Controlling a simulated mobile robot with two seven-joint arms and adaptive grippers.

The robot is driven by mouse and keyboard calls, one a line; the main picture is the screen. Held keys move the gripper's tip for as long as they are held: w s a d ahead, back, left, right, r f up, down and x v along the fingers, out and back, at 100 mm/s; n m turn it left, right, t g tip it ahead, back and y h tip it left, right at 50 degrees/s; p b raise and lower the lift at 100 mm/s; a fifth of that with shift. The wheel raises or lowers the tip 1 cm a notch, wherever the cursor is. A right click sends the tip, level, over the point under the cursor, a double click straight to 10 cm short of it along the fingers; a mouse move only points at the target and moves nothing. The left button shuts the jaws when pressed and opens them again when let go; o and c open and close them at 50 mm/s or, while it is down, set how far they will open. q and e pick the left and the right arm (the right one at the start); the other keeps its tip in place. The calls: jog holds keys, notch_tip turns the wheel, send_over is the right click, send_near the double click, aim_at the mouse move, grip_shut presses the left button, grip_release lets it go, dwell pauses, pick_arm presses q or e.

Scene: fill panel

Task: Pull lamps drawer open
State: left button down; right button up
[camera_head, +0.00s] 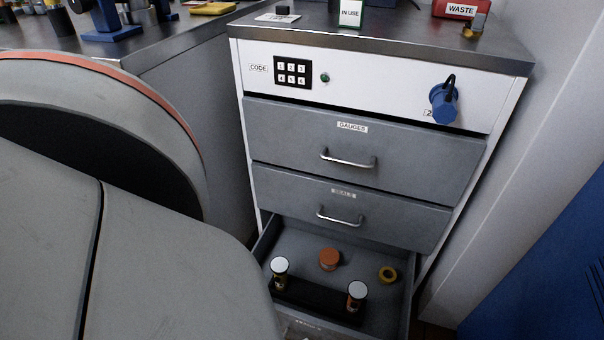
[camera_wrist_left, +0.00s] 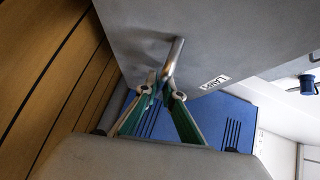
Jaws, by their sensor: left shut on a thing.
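The bottom drawer (camera_head: 410,310) of the cabinet stands open below the GAUGES and SEALS drawers in the head view. Its front is mostly cut off at the bottom of the picture. In the left wrist view, the grey drawer front (camera_wrist_left: 230,35) carries a label (camera_wrist_left: 215,83) that appears to read LAMPS. My left gripper (camera_wrist_left: 165,90) is shut on the metal bar handle (camera_wrist_left: 175,55) of this front. The gripper is out of sight in the head view. My right gripper is in neither view.
The GAUGES drawer (camera_head: 410,150) and SEALS drawer (camera_head: 400,217) are closed. A blue locker (camera_head: 550,270) stands at the right.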

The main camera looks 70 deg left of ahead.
pick_arm(q)
jog(key=shift+s, duration=0.2)
jog(key=c, duration=2.2)
grip_release()
jog(key=shift+o, duration=0.2)
jog(key=shift+d, duration=0.1)
jog(key=s+r, duration=0.1)
jog(key=s, duration=0.6)
jog(key=shift+s+d, duration=0.2)
jog(key=shift+d, duration=0.05)
